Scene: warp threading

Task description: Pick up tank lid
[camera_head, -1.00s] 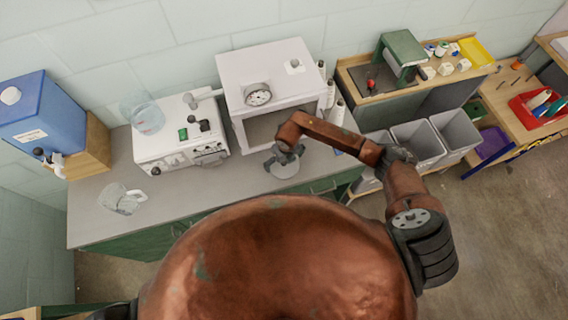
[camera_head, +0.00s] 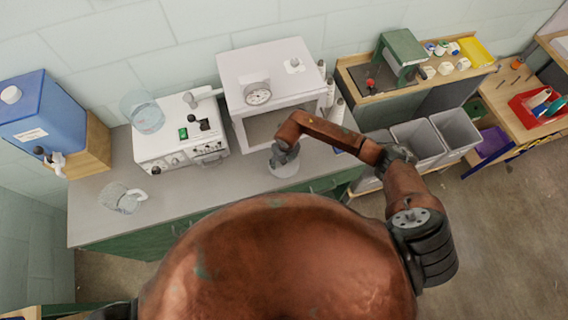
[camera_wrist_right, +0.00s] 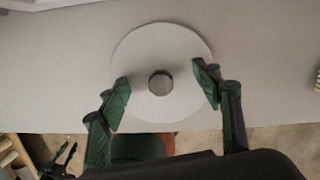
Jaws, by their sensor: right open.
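The tank lid (camera_wrist_right: 172,45) appears to be the pale round disc with a small dark-rimmed knob (camera_wrist_right: 160,84) at its middle. It lies flat on the grey counter and also shows in the head view (camera_head: 284,172), partly covered by my right gripper (camera_head: 287,158). In the right wrist view my right gripper (camera_wrist_right: 163,80) is open, with one green-padded finger on each side of the knob, over the disc. No contact with the knob shows. My left gripper is not in view.
A white box with a dial (camera_head: 268,75) stands right behind the disc. A white machine (camera_head: 170,142) and a clear jug (camera_head: 122,198) stand to the left on the counter (camera_head: 230,185). Grey bins (camera_head: 418,142) are to the right. Counter left of the disc is clear.

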